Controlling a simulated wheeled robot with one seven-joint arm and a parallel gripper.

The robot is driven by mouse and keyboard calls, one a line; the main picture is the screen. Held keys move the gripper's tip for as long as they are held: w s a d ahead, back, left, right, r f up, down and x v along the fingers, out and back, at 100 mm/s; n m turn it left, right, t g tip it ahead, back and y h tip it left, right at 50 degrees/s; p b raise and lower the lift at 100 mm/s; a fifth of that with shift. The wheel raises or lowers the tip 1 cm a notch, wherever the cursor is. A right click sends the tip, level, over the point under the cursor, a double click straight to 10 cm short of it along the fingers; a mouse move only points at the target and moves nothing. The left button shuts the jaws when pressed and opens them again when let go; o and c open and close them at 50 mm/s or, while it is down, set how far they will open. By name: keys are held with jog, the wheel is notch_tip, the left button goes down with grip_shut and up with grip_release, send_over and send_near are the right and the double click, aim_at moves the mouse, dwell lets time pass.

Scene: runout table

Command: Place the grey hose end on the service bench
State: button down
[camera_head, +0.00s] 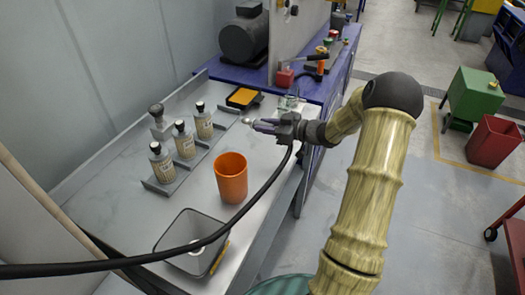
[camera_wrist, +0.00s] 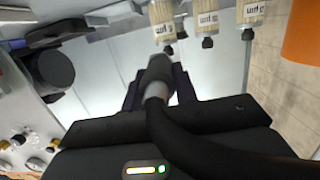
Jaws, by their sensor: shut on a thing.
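My gripper (camera_head: 262,125) is shut on the grey hose end (camera_wrist: 158,72), which points forward between the fingers in the wrist view. A pale collar sits behind its dark grey tip. A black hose (camera_wrist: 185,137) runs back from it over my gripper; in the head view the hose (camera_head: 215,236) trails down and left across the bench. My gripper is over the far part of a pale grey bench (camera_head: 213,165), near a blue bench (camera_head: 225,73). I cannot tell which is the service bench, or how high the hose end is above the surface.
Labelled bottles (camera_head: 161,162) stand in a rack on the left of the grey bench. An orange cup (camera_head: 231,180) and an open grey bin (camera_head: 190,233) stand nearer. A yellow-and-black tray (camera_head: 242,97), a motor (camera_head: 243,38) and tools lie beyond my gripper.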

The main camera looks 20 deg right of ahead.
send_over(266, 153)
notch_tip(266, 153, down, 6)
jog(key=shift+a+f, duration=0.1)
jog(key=shift+a, duration=0.05)
jog(key=shift+s+f, duration=0.1)
jog(key=shift+f, duration=1.7)
jog(key=shift+f, duration=0.2)
jog(key=c, duration=1.1)
grip_release()
